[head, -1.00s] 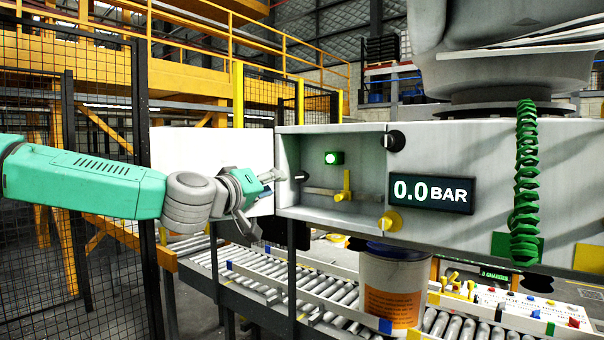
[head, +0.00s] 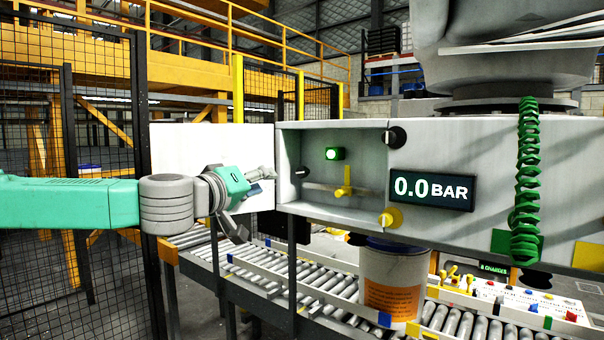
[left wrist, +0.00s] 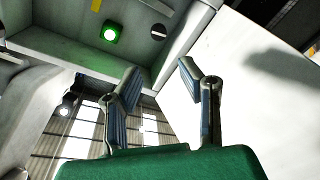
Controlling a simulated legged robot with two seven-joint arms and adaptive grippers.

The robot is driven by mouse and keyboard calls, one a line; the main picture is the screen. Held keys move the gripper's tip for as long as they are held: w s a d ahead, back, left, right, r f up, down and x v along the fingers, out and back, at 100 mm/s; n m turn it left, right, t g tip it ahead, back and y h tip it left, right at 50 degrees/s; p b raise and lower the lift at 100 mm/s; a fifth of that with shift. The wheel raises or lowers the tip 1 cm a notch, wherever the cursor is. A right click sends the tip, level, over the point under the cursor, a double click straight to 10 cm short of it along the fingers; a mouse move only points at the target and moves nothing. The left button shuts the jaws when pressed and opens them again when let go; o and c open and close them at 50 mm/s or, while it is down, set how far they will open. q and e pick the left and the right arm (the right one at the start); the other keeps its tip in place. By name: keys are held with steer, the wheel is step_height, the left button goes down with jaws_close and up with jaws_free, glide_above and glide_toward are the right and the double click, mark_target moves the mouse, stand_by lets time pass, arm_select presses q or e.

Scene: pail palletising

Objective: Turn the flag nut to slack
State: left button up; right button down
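The flag nut appears to be the yellow winged piece (head: 343,181) on a thin horizontal rod inside the open grey box (head: 318,211). Its wing stands roughly upright. My left gripper (head: 256,200) is left of the box opening, in front of the white door panel, apart from the yellow piece. In the left wrist view its two fingers (left wrist: 158,68) stand apart with nothing between them. A lit green lamp (head: 334,154) sits above the rod and shows in the left wrist view (left wrist: 110,33). My right gripper is not in view.
The white panel (head: 190,150) stands open at the box's left. A display (head: 432,188) reads 0.0 BAR. A black knob (head: 395,137) and a yellow knob (head: 390,218) are on the front. Below are a pail (head: 393,280) and a roller conveyor (head: 310,285). A green coiled hose (head: 526,180) hangs right.

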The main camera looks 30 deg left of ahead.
arm_select(q)
steer(key=s, duration=0.7)
steer(key=shift+s, duration=0.2)
steer(key=shift+d, duration=0.15)
stand_by(0.4)
